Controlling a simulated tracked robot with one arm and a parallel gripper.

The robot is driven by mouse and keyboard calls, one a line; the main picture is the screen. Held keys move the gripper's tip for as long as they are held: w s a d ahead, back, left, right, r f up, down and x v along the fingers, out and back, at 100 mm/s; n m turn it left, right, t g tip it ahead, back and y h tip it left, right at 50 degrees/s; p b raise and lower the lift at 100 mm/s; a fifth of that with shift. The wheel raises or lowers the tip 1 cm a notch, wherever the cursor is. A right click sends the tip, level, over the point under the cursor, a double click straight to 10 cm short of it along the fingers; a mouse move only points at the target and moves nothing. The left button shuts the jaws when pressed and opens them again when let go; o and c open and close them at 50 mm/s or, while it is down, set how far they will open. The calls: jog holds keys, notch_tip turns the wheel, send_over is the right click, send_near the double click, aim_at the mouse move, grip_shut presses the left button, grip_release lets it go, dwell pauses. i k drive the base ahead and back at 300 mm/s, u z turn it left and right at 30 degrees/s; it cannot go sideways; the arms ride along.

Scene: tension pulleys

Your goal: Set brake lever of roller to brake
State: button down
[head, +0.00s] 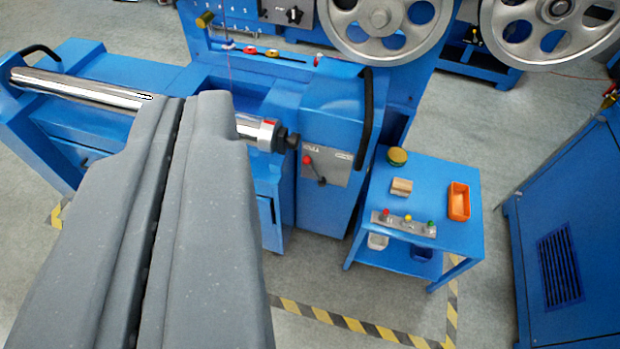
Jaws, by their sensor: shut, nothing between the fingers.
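My gripper (183,100) fills the lower left of the view, its two grey fingers shut together with nothing between them. A shiny metal roller (75,88) lies across the blue machine behind the fingers; its middle is hidden by them. The roller's right end (262,133) with a red mark shows right of the fingertips. A small lever with a red knob (308,160) sits on a grey plate (328,166) on the machine's front, right of the roller end. Labels on the plate are too small to read. The fingers appear apart from the lever, to its left.
A blue side table (465,225) stands right of the machine, with an orange tray (459,201) and a button panel (403,223). A black handle (364,118) rises beside the lever plate. Large pulleys (385,20) hang behind. A blue cabinet (570,230) stands at right.

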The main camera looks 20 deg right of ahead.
aim_at(322, 181)
jog(key=z, duration=0.35)
jog(key=i, duration=1)
jog(key=u, duration=0.05)
